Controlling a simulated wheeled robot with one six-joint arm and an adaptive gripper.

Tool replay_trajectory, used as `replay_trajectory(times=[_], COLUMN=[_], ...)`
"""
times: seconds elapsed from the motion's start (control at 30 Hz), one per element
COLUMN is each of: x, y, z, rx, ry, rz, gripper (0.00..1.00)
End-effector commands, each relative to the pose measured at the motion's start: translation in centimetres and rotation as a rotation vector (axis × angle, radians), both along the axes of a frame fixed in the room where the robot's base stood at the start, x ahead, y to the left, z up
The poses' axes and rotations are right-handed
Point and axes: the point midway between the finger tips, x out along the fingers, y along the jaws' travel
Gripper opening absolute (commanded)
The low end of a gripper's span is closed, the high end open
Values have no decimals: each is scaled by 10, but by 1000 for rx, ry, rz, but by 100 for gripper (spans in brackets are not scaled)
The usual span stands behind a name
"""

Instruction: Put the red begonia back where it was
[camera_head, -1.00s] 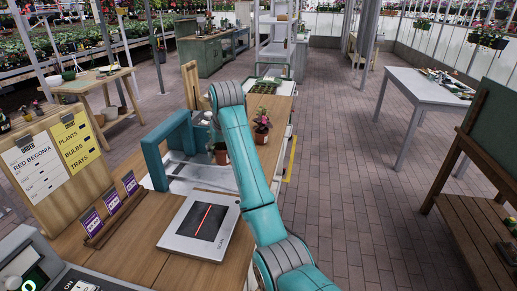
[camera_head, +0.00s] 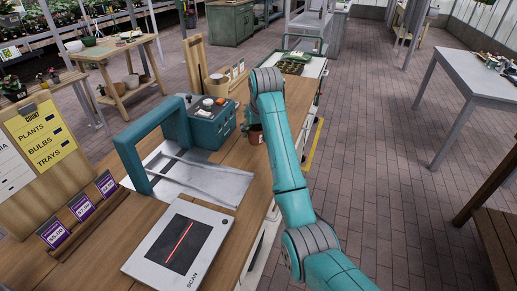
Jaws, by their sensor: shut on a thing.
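A small brown-red plant pot (camera_head: 256,135) shows just left of my arm, near the right edge of the wooden counter (camera_head: 222,171). My arm hides part of it, and dark shapes above it are too small to read. I cannot tell whether it is the red begonia's pot or whether it is held. My arm reaches forward over the counter's right side.
A teal arch (camera_head: 137,160) over a metal plate and a flat scanner (camera_head: 180,249) stand on the counter. A teal box (camera_head: 211,125) stands behind the arch. A dark seedling tray (camera_head: 293,66) lies at the far end.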

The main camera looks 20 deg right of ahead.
Motion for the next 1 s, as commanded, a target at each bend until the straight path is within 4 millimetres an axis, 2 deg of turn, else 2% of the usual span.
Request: replay_trajectory(times=[0.13, 0.37, 0.53, 0.97, 1.0], x=[-1, 0, 0, 0, 0], y=[0, 0, 0, 0, 0], z=[-28, -48, -71, -78, -78], rx=[0, 0, 0, 0, 0], ry=[3, 2, 2, 0, 0], rz=[0, 0, 0, 0, 0], gripper=[29, 29, 29, 29, 79])
